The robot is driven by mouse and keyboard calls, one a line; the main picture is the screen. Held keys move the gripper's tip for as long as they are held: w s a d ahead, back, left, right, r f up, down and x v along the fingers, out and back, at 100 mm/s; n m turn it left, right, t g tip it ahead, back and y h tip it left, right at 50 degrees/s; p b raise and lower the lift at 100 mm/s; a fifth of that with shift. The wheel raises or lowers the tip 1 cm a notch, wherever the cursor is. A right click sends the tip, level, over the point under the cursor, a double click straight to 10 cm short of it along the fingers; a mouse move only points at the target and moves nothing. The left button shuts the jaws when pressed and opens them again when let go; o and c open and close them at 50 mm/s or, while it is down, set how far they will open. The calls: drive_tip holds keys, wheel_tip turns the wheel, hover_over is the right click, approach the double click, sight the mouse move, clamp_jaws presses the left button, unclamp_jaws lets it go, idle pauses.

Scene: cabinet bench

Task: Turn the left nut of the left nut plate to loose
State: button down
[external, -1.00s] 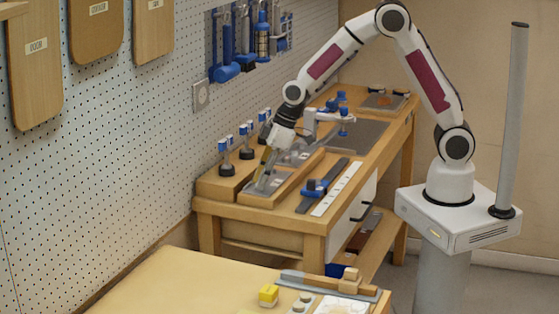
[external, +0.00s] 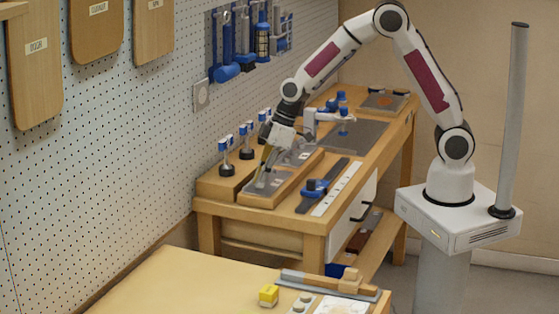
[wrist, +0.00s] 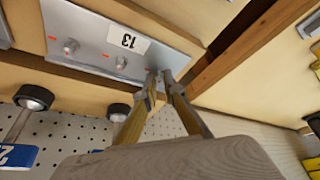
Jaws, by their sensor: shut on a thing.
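The left nut plate (wrist: 85,22) is a grey metal plate with a white label reading 13, upside down in the wrist view. In the external view, the plate (external: 268,186) lies at the near left end of the wooden tray. Two bare nuts, one at the far end (wrist: 70,46) and one in the middle (wrist: 121,62), stand free of my gripper. My gripper (wrist: 161,82) is at the plate's end nut (wrist: 159,72), its fingertips shut around it and partly hiding it. In the external view, my gripper (external: 262,172) points down onto the plate.
Black-based posts with blue tops (external: 246,143) stand in a row behind the tray (external: 284,190). A second grey plate (external: 301,155) lies farther along the tray. The pegboard wall (external: 160,140) is behind.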

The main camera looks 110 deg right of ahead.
drive_tip(key=shift+d+n+y, duration=0.15)
drive_tip(key=shift+n+y, duration=0.25)
drive_tip(key=shift+n, duration=0.6)
drive_tip(key=c, duration=2.1)
unclamp_jaws()
drive_tip(key=shift+c, duration=0.2)
drive_tip(key=shift+r, duration=0.1)
drive_tip(key=v, duration=1.2)
drive_tip(key=shift+s, duration=0.1)
